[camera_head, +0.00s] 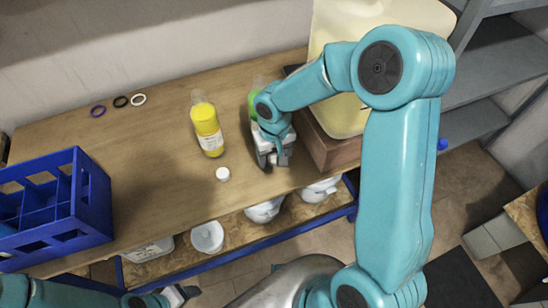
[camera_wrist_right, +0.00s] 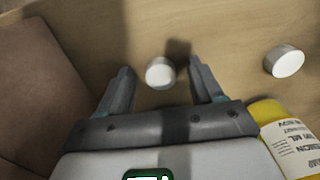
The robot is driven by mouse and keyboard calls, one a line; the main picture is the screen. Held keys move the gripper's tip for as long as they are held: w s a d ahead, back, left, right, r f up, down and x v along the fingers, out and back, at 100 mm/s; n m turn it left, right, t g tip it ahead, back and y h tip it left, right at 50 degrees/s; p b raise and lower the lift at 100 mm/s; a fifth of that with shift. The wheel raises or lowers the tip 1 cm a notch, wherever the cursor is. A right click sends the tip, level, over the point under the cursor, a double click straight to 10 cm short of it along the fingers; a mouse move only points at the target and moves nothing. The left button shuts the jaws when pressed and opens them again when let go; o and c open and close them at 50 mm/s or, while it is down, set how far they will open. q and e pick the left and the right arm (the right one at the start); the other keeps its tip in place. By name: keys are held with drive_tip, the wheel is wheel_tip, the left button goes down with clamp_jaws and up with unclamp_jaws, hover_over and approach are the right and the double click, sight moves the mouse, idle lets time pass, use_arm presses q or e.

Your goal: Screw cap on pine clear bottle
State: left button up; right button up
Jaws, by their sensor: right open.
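A clear bottle with green contents (camera_head: 254,97) stands on the table, largely hidden behind my right arm; its label cannot be read. My right gripper (camera_head: 273,161) points down over the table in front of it. In the right wrist view, a white cap (camera_wrist_right: 160,72) lies between the open fingers (camera_wrist_right: 160,68), with gaps on both sides. A second white cap (camera_wrist_right: 284,61) lies apart on the table, and also shows in the head view (camera_head: 222,174), before the yellow bottle (camera_head: 207,128). My left gripper (camera_head: 172,298) is at the bottom edge, its jaw opening unclear.
A blue divided crate (camera_head: 88,205) stands at the left. Purple, black and white rings (camera_head: 138,99) lie at the back. A large pale yellow canister (camera_head: 345,116) stands on a brown box (camera_head: 325,147) right of the gripper. White containers (camera_head: 207,237) sit on the lower shelf.

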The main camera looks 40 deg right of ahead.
sight(274, 159)
drive_tip(key=shift+w, duration=0.1)
drive_tip(key=c, duration=1.1)
wheel_tip(274, 159, up, 20)
drive_tip(key=p, duration=0.1)
